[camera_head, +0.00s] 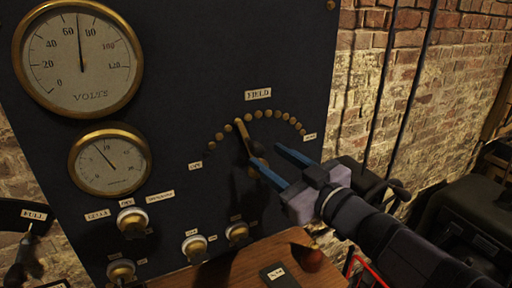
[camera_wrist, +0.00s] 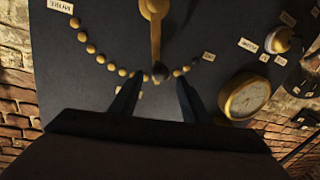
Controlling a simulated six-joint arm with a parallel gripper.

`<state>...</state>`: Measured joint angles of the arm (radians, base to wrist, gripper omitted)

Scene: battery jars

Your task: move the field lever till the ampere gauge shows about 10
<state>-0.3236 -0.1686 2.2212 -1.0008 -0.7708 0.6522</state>
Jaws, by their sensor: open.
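The brass field lever (camera_head: 243,140) stands on the dark panel below the FIELD label (camera_head: 258,94), tilted a little left among an arc of brass studs. In the wrist view, its arm (camera_wrist: 155,35) ends in a dark knob (camera_wrist: 160,72). My gripper (camera_head: 266,154) is open, its blue fingers at the knob. In the wrist view, the fingertips (camera_wrist: 158,82) lie either side of the knob with gaps; contact is not visible. The small ampere gauge (camera_head: 110,160) has its needle pointing up-left, near a figure that looks like 10; the exact reading is too small to tell.
A larger volts gauge (camera_head: 78,58) above reads between 60 and 80. Several switch knobs (camera_head: 132,220) sit low on the panel, above a wooden shelf (camera_head: 235,267). A brick wall (camera_head: 460,85) and dark equipment (camera_head: 465,215) are at right.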

